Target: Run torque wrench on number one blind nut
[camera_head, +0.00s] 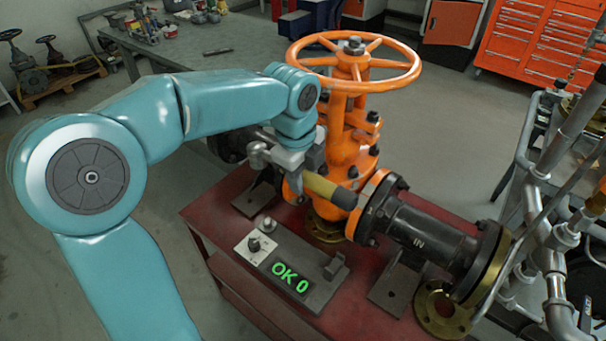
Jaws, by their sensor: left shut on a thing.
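My left gripper (299,178) is shut on a tool with a yellow handle and dark end, the torque wrench (325,189). The wrench points right and slightly down, in front of the orange gate valve (345,138). Its dark end shows close to the orange flange (369,205) on the valve's right; I cannot tell whether they touch. The wrench's other end is hidden by my gripper. Nuts show on the flanges, but I cannot tell which is number one. My right gripper is not in view.
A grey box with a green "OK 0" display (290,275) lies on the red bench (207,216). A black pipe (418,228) marked "IN" runs right to a brass flange (483,265). Grey pipework (553,240) stands at right. A grey table (205,52) is behind.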

